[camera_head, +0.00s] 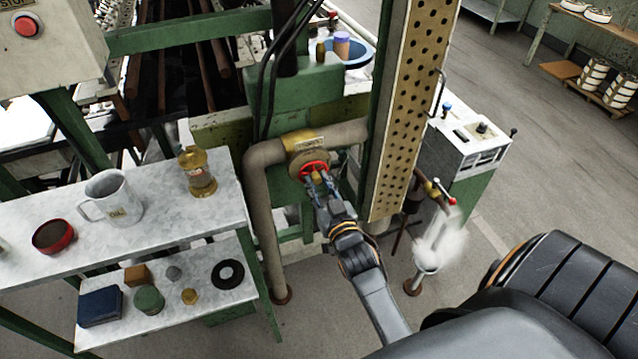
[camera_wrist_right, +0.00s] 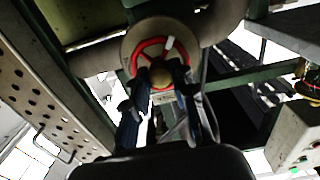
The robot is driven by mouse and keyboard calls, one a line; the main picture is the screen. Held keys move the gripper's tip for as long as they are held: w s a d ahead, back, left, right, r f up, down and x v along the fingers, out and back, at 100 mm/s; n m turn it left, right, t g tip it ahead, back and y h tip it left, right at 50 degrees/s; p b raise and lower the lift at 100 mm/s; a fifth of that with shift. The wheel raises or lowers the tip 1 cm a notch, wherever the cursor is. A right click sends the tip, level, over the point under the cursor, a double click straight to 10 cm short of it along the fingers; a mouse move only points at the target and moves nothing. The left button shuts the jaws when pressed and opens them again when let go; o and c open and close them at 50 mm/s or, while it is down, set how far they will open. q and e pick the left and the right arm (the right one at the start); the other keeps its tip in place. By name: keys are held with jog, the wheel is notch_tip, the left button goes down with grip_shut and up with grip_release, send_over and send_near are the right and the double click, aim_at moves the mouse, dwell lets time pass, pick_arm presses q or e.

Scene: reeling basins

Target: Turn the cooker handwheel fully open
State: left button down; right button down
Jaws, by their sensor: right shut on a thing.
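The red handwheel (camera_head: 314,165) sits on a round brass-brown flange on the lagged pipe, in the middle of the head view. In the right wrist view the handwheel (camera_wrist_right: 149,47) shows as a red ring with a white mark at its upper right and a brass hub below. My right gripper (camera_head: 318,178) reaches up from below and is shut on the handwheel's lower part. Its fingers (camera_wrist_right: 161,76) hide the lower rim, so the exact contact is hard to see. My left gripper is not in view.
The pipe (camera_head: 262,200) bends down left of the wheel. A perforated column (camera_head: 408,110) stands close on the right. A shelf (camera_head: 150,235) with a mug (camera_head: 117,200) and brass lantern-like item (camera_head: 197,172) is at left. White vapour rises near a small drain (camera_head: 427,262) at right.

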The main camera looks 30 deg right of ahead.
jog(key=n+p, duration=0.1)
jog(key=n, duration=0.3)
jog(key=shift+r, duration=0.1)
jog(key=n, duration=0.2)
jog(key=shift+n, duration=0.3)
jog(key=n, duration=0.4)
jog(key=shift+n, duration=0.3)
jog(key=n, duration=0.2)
jog(key=shift+f+n+b, duration=0.2)
jog(key=shift+n+b, duration=0.2)
jog(key=n, duration=0.5)
jog(key=shift+b, duration=0.4)
jog(key=n, duration=0.2)
jog(key=shift+n, duration=0.4)
jog(key=n, duration=0.3)
jog(key=shift+r, duration=0.1)
jog(key=c, duration=1.2)
grip_release()
